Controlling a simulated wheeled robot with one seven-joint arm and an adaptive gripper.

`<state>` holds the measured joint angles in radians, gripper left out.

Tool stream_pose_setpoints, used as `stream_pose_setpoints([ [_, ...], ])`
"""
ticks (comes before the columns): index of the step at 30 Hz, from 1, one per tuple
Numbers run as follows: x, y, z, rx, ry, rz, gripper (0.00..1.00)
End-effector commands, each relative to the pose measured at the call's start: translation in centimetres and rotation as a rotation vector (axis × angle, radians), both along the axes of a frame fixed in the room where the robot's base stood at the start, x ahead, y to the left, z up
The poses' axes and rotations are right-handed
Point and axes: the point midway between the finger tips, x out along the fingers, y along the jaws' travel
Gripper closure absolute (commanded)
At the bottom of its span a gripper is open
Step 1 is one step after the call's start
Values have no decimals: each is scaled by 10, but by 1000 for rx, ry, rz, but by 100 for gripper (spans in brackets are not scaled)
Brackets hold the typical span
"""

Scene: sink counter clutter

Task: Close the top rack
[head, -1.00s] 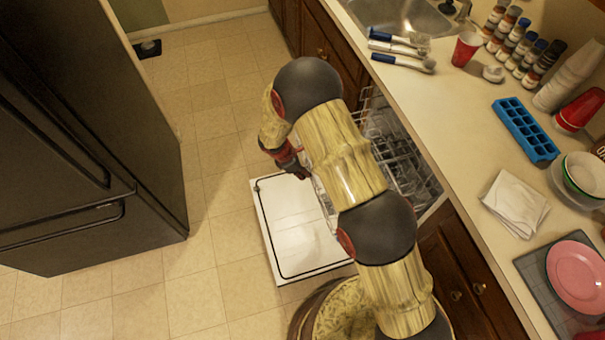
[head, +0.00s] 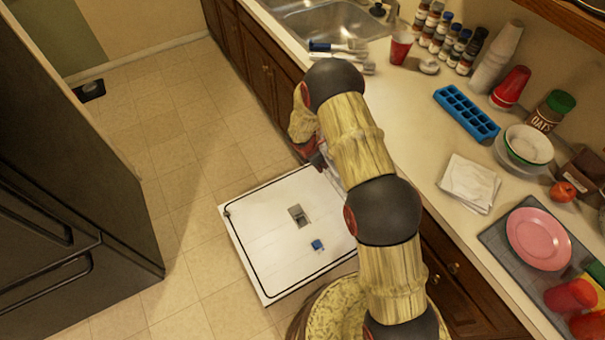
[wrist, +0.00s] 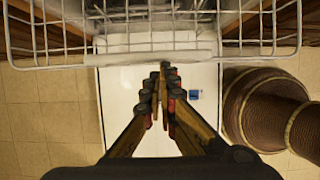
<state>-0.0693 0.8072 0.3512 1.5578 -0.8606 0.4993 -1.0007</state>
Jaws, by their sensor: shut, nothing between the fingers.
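The dishwasher's white door (head: 265,225) lies folded down open, with a grey dispenser (head: 299,216) and a small blue piece (head: 317,245) on its inner face. In the wrist view the wire rack (wrist: 130,58), apparently the top one, spans the upper part of the picture. My gripper (wrist: 165,68) is shut and empty, its fingertips close to the rack's front rail; I cannot tell whether they touch. In the head view my gripper (head: 322,160) is at the dishwasher opening, partly hidden by my arm.
The counter (head: 425,150) runs along the right, with a blue ice tray (head: 467,114), a napkin (head: 469,184), a pink plate (head: 539,239) and a red cup (head: 400,47). A dark fridge (head: 60,180) stands at left. Floor between is clear.

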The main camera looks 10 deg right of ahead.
Motion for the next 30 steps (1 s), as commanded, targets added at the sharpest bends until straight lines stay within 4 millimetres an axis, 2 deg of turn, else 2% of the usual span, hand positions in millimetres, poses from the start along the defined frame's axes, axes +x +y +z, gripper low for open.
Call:
stream_pose_setpoints([
  [1, 3, -13, 1, 0, -1, -4, 100],
  [3, 7, -25, 1, 0, 0, -3, 100],
  [10, 14, -49, 0, 0, 1, 0, 100],
  [25, 16, -54, 0, 0, 0, 1, 100],
  [30, 15, -47, -1, 0, 1, 2, 100],
])
